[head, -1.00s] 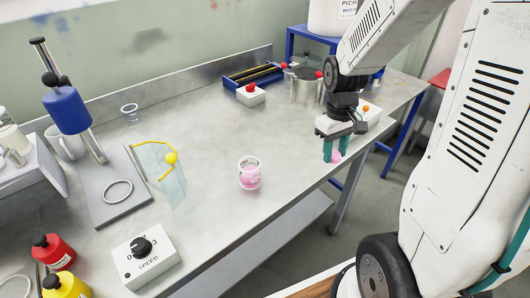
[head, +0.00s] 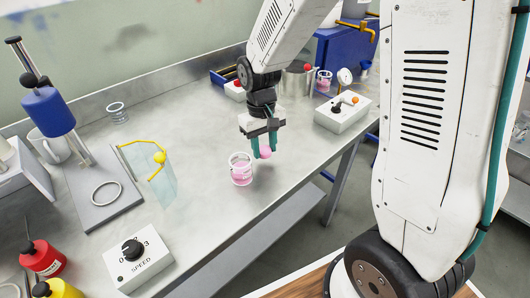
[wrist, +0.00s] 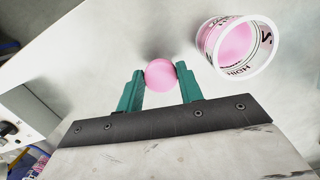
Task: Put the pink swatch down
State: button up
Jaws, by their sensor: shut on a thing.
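The pink swatch (wrist: 160,74) is a small round pink piece held between the green fingertips of my gripper (wrist: 160,86). It also shows in the head view (head: 265,154) at the lower end of the fingers. My gripper (head: 265,150) is shut on it and hangs over the steel bench, near the front edge. Just left of it in the head view stands a clear beaker (head: 241,170) with pink contents. The beaker (wrist: 236,45) is up and right of the swatch in the wrist view, apart from it. The exact height above the bench is hard to tell.
A speed control box (head: 138,256), a stand with a blue motor (head: 62,110) and a clear shield with a yellow frame (head: 160,175) are at the left. A white box with an orange knob (head: 343,110) is at the right. The steel bench (head: 205,125) is bare behind the beaker.

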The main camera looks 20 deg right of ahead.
aim_at(264, 149)
jog(key=shift+f, duration=1.4)
jog(key=shift+f, duration=0.1)
jog(key=o, duration=1)
jog(key=shift+o, duration=0.2)
notch_tip(264, 149, up, 12)
jog(key=w, duration=0.1)
jog(key=s+d+r+t, duration=0.1)
jog(key=s+r, duration=0.2)
jog(key=s, duration=0.4)
jog(key=s+d+r+m, duration=0.1)
jog(key=s+r, duration=0.2)
jog(key=s, duration=0.5)
jog(key=s+d+r+t, duration=0.1)
jog(key=s+r, duration=0.2)
jog(key=s, duration=0.5)
jog(key=shift+s+d+r+t, duration=0.15)
jog(key=shift+r+t, duration=0.1)
jog(key=shift+t, duration=0.05)
